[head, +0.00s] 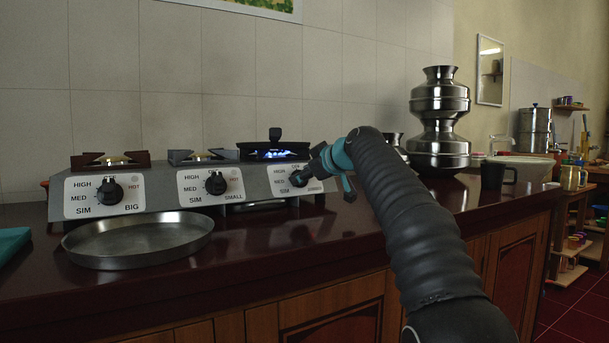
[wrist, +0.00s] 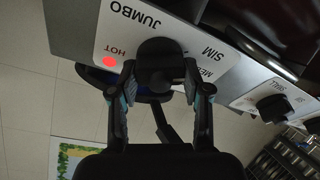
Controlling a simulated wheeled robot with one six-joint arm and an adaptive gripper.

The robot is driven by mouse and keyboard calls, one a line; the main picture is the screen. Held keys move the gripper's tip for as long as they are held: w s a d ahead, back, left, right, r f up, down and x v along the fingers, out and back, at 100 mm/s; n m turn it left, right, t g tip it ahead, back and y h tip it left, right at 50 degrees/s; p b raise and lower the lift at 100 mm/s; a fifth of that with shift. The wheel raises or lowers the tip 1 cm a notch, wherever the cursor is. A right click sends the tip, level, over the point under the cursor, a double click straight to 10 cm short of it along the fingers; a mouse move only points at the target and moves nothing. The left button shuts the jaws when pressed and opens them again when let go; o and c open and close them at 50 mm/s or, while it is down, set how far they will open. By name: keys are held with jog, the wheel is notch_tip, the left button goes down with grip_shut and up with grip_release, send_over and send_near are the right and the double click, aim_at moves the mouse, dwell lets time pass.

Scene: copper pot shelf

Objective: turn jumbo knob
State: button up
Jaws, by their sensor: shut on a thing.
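The jumbo knob (head: 298,179) is black and sits on the right white panel of the stove front in the head view. In the wrist view the knob (wrist: 158,58) shows between the two fingers of my gripper (wrist: 160,76), beside the words JUMBO, SIM and HOT. My gripper (head: 318,170) reaches in from the right and is shut on the knob, with one finger on each side. The HOT light (wrist: 110,61) glows red. Blue flame (head: 280,154) burns at the burner above this knob. The knob's pointer is hidden.
The stove (head: 157,184) has two more knobs to the left, BIG (head: 109,191) and SMALL (head: 216,184). A round metal pan (head: 140,242) lies in front on the dark red counter (head: 290,245). Stacked steel pots (head: 439,120) and a black mug (head: 493,176) stand to the right.

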jog(key=shift+n+g, duration=0.3)
jog(key=shift+n, duration=0.9)
jog(key=o, duration=1.2)
jog(key=shift+c, duration=0.2)
jog(key=v, duration=1.2)
